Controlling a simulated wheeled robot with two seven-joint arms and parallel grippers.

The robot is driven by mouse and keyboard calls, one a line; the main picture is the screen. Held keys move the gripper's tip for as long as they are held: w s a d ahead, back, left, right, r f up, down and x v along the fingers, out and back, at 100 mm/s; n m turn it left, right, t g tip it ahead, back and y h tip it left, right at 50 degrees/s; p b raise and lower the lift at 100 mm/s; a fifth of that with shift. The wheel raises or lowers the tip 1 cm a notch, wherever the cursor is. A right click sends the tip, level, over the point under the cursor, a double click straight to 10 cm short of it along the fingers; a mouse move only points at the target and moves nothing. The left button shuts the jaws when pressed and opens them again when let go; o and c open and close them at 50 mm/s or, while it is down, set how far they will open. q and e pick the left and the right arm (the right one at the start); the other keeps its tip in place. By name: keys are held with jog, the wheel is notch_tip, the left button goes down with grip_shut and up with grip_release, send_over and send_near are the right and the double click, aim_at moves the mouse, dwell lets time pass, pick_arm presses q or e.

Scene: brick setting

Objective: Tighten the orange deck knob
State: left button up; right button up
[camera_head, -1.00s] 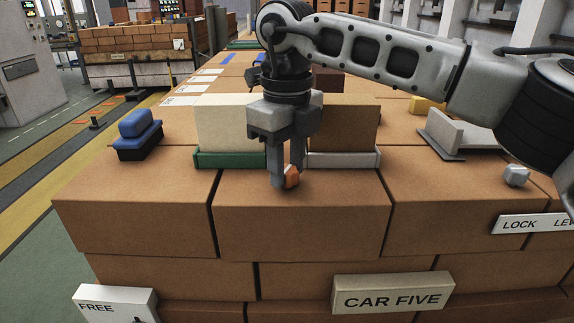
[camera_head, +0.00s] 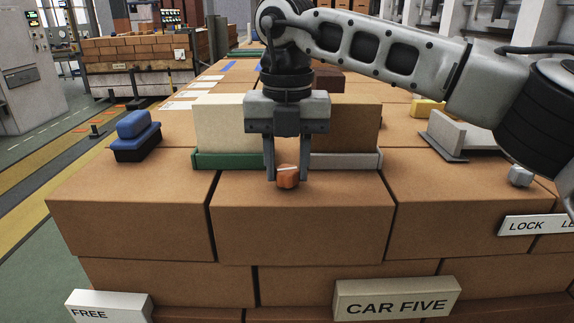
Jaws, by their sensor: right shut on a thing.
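The orange deck knob (camera_head: 288,177) stands on the top of the brick stack, near the front edge of the middle block. A pale line shows across its top. My right gripper (camera_head: 287,176) points straight down over it, with one finger on each side, and is shut on the knob. The exact contact at the finger pads is too small to make out. My left gripper is not in view.
Behind the knob stand a cream block (camera_head: 220,122) in a green tray (camera_head: 222,160) and a brown block (camera_head: 346,126) in a grey tray (camera_head: 346,160). A blue brush-like object (camera_head: 135,133) is at left, a grey knob (camera_head: 520,175) at right.

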aim_at(287, 169)
jog(key=shift+m, duration=0.8)
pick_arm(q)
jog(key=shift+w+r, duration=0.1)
pick_arm(e)
jog(key=shift+m, duration=0.3)
jog(key=o, duration=1)
jog(key=shift+c, duration=0.2)
pick_arm(q)
jog(key=p, duration=0.2)
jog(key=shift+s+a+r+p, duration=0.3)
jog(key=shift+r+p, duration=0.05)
jog(key=shift+p, duration=0.05)
pick_arm(e)
notch_tip(287, 169, up, 16)
